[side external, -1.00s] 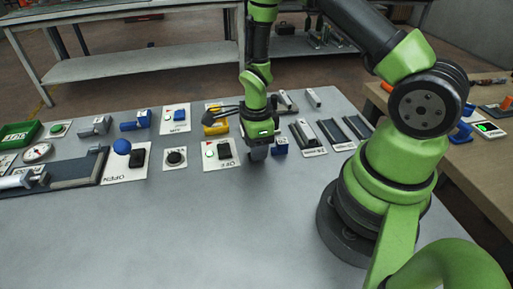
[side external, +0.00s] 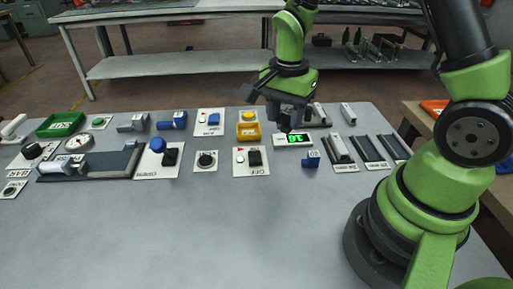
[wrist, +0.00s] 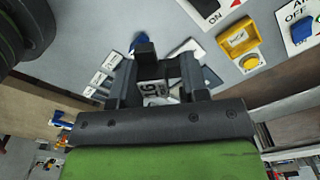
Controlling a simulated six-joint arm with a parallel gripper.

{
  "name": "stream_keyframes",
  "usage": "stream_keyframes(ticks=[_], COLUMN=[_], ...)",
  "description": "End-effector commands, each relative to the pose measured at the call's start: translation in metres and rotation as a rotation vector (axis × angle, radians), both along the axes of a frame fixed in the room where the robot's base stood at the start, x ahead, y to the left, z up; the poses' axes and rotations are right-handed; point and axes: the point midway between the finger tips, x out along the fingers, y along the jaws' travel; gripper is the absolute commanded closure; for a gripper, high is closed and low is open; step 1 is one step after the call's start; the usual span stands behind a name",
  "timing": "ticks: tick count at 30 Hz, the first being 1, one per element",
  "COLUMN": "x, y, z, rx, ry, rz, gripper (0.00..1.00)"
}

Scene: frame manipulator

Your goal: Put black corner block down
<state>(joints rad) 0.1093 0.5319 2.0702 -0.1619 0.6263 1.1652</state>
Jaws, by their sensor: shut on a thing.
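My gripper (side external: 285,121) is above the back part of the grey table, just behind a small display with green digits. It is shut on a small dark piece, which I take as the black corner block; in the wrist view it shows as a black shape (wrist: 145,50) by the fingertips. The fingers hide part of it, and its exact shape is hard to tell. In the side view the block blends with the dark fingers, so I cannot tell its gap to the table.
Dark channel-like rails (side external: 370,150) lie further right. The front of the table (side external: 220,235) is bare.

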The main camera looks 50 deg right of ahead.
Motion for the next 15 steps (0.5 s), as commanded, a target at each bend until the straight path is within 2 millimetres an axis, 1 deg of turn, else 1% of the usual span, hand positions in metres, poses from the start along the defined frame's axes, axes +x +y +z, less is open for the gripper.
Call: stream_keyframes(ticks=[1,3,9,12,15], x=[0.001,0.001,0.001,0.000,0.000], y=[0.003,0.007,0.018,0.023,0.026], z=[0.005,0.011,0.028,0.035,0.041], rx=[-0.001,0.000,-0.001,-0.001,0.000], ry=[-0.003,-0.003,-0.004,-0.003,-0.001], rz=[0.119,0.301,0.816,1.038,1.216], gripper=[0.81,0.81,0.81,0.81,0.81])
